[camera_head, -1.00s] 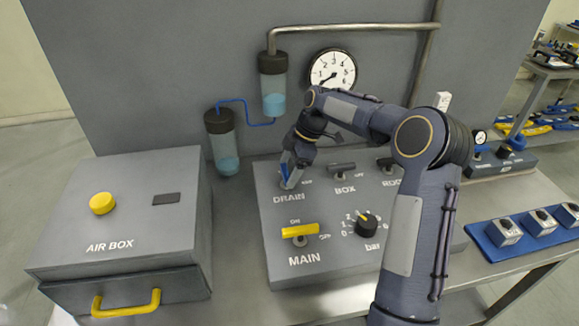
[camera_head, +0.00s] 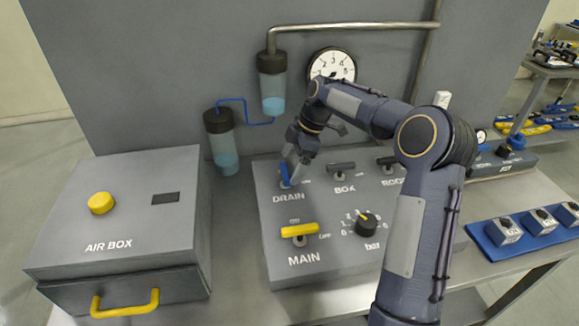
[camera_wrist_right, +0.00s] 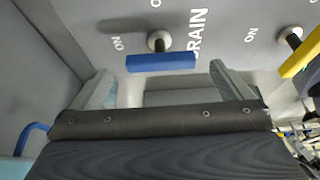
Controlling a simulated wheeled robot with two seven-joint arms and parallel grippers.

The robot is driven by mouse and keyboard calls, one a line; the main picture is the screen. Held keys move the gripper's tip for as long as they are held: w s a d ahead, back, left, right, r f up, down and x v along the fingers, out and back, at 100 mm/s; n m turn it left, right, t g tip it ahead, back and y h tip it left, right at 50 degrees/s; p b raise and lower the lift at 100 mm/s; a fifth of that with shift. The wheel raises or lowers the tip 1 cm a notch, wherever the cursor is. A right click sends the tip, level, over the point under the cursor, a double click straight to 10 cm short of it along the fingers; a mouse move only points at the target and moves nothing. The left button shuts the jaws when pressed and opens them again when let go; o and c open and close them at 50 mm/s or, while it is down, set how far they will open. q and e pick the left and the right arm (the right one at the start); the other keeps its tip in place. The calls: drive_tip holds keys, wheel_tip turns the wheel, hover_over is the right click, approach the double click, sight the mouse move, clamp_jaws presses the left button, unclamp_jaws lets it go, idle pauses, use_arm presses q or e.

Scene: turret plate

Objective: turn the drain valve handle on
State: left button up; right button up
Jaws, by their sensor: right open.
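The blue drain valve handle (camera_head: 285,174) is on the upper left of the grey control panel (camera_head: 278,250), above the DRAIN label. In the right wrist view the blue handle (camera_wrist_right: 161,62) lies crosswise to the DRAIN lettering, lined up with the ON mark (camera_wrist_right: 118,43). My right gripper (camera_head: 295,166) is just above the handle, partly covering it. In the right wrist view the open gripper (camera_wrist_right: 165,84) has its fingers spread on either side of the handle, with no contact visible. My left gripper is not in view.
Dark BOX handle (camera_head: 342,168) is right of DRAIN. The yellow MAIN handle (camera_head: 299,230) and bar knob (camera_head: 366,224) sit lower. The air box (camera_head: 120,215) is at left. A pressure gauge (camera_head: 333,65) and bottles are behind. My right arm covers the panel's right side.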

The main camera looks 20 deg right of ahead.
drive_tip(key=v, duration=0.5)
drive_tip(key=shift+r, duration=0.35)
drive_tip(key=s+a+r+m+t+h, duration=0.1)
drive_tip(key=s+a+r+m, duration=0.25)
drive_tip(key=s, duration=0.45)
drive_tip(key=s+a+r+m+t, duration=0.15)
drive_tip(key=s+m, duration=0.25)
drive_tip(key=s, duration=0.5)
drive_tip(key=s+a+f+m+t, duration=0.1)
drive_tip(key=s+f+m, duration=0.3)
drive_tip(key=s, duration=0.4)
drive_tip(key=s+a+f+m+t, duration=0.1)
drive_tip(key=s+a+f+m, duration=0.3)
drive_tip(key=s, duration=0.4)
drive_tip(key=shift+a+m, duration=0.25)
drive_tip(key=shift+m, duration=0.5)
